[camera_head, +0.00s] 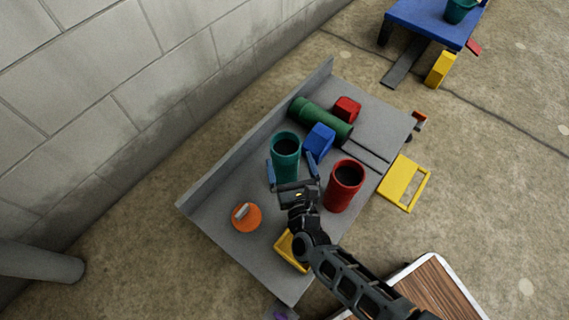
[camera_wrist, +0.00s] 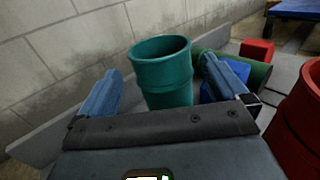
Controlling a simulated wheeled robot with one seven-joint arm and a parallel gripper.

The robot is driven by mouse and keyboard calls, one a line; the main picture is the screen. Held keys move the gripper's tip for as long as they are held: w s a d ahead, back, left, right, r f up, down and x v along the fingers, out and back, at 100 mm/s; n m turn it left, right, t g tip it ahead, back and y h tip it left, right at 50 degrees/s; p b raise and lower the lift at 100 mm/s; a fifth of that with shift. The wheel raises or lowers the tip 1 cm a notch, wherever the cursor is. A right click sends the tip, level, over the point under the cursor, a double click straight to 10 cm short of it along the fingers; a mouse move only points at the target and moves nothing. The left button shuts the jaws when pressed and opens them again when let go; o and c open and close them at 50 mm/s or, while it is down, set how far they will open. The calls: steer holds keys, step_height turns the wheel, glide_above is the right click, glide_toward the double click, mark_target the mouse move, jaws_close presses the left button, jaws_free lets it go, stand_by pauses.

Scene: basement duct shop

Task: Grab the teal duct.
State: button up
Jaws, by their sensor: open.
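The teal duct (camera_head: 285,160) is an open-topped cylinder standing upright on the grey bench (camera_head: 236,172). In the wrist view the teal duct (camera_wrist: 165,80) stands ahead of my gripper, between the lines of its two blue fingers. My gripper (camera_head: 291,176) is open and empty, on the near side of the duct. In the wrist view its fingers (camera_wrist: 165,84) are spread wide, one to each side of the duct. I cannot tell whether either finger touches it. The duct's lower part is hidden by my gripper.
A red duct (camera_head: 344,186) stands close at right. A blue block (camera_head: 319,140), a green cylinder lying down (camera_head: 321,119) and a red block (camera_head: 347,108) are behind. An orange disc (camera_head: 246,217) and a yellow piece (camera_head: 290,252) lie nearer. The bench has a raised back edge along the wall.

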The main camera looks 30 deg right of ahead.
mark_target(283, 134)
steer(key=shift+b+x, duration=0.5)
steer(key=shift+x, duration=2.6)
steer(key=shift+r, duration=0.15)
steer(key=c, duration=1.4)
